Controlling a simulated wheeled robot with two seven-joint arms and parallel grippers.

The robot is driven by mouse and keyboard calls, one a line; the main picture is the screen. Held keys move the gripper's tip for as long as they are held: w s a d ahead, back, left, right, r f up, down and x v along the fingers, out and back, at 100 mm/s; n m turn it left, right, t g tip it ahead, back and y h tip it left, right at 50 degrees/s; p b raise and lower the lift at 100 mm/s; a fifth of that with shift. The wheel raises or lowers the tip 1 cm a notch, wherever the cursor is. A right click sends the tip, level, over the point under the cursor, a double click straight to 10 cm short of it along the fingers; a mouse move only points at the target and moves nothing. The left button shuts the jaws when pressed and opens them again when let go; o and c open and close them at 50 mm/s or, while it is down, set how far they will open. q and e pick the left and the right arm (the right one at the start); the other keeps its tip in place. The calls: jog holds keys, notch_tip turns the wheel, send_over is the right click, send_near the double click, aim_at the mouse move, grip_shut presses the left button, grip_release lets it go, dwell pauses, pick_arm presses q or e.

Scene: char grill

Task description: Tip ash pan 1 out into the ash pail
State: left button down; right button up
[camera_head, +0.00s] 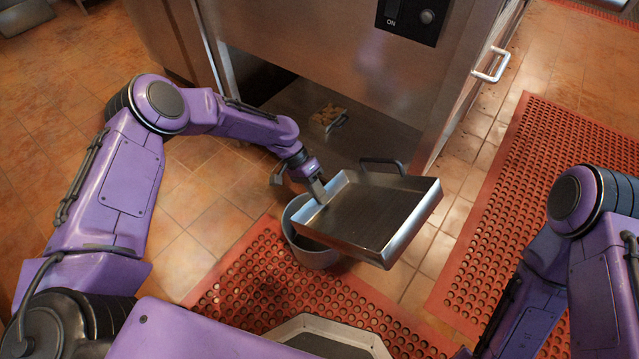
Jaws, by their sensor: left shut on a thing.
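Ash pan 1 (365,213), a shallow square metal pan with a dark loop handle (383,163) on its far side, is held in the air. My left gripper (318,192) is shut on its left side wall. The pan looks tilted, with its inside facing me; its dark floor shows no clear heap of ash. The ash pail (312,254), a round grey metal pail, stands on the floor below the pan's left part. The pan hides much of the pail's mouth, so its contents cannot be told. My right arm shows at the right, its gripper out of view.
The steel grill cabinet (330,50) stands behind, its lower bay open. A small brown heap with a handle (328,118) sits inside. Red perforated mats (540,190) lie on the tiled floor.

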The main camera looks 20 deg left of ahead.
pick_arm(q)
jog(key=r+y+p, duration=0.1)
jog(key=p, duration=0.1)
jog(key=r+t+y+p, duration=0.1)
jog(key=r+y+p, duration=0.1)
jog(key=p, duration=0.1)
jog(key=r+t+y+p, duration=0.1)
jog(key=r+y+p, duration=0.1)
jog(key=shift+s+a+p, duration=0.2)
jog(key=shift+s+p, duration=0.05)
jog(key=shift+p, duration=0.1)
jog(key=shift+r+t+y, duration=0.35)
jog(key=shift+t+y, duration=0.05)
jog(key=shift+y, duration=0.1)
jog(key=shift+r+t+y, duration=0.15)
jog(key=shift+t+y, duration=0.15)
jog(key=shift+y, duration=0.2)
jog(key=shift+w, duration=0.1)
